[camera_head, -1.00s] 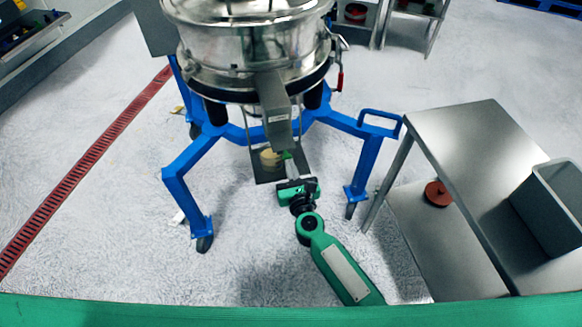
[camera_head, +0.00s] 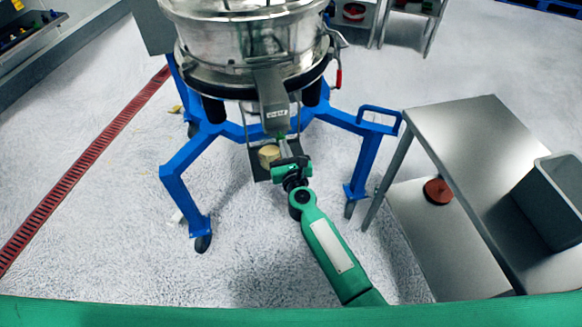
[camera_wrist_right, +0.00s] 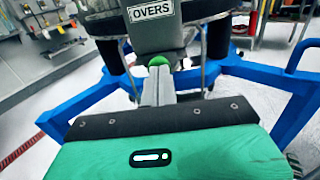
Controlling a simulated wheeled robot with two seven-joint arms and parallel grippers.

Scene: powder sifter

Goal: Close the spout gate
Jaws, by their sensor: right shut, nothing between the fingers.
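The metal spout (camera_head: 271,92) hangs from the front of the round steel sifter (camera_head: 240,45). In the right wrist view the spout (camera_wrist_right: 150,38) carries a label reading OVERS. A green knob (camera_wrist_right: 158,61) shows at the spout's lower end, just beyond my fingertips. In the right wrist view the fingers of my right gripper (camera_wrist_right: 158,78) are together and empty. I cannot tell whether they touch the knob. The gate plate is not clearly visible. My left gripper is not in view.
A blue wheeled frame (camera_head: 184,181) carries the sifter, with legs on both sides of my arm. A dark hanging tray (camera_head: 262,174) with a yellowish round item (camera_head: 268,155) is close to my gripper. A steel table (camera_head: 465,135) with a grey bin stands at right.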

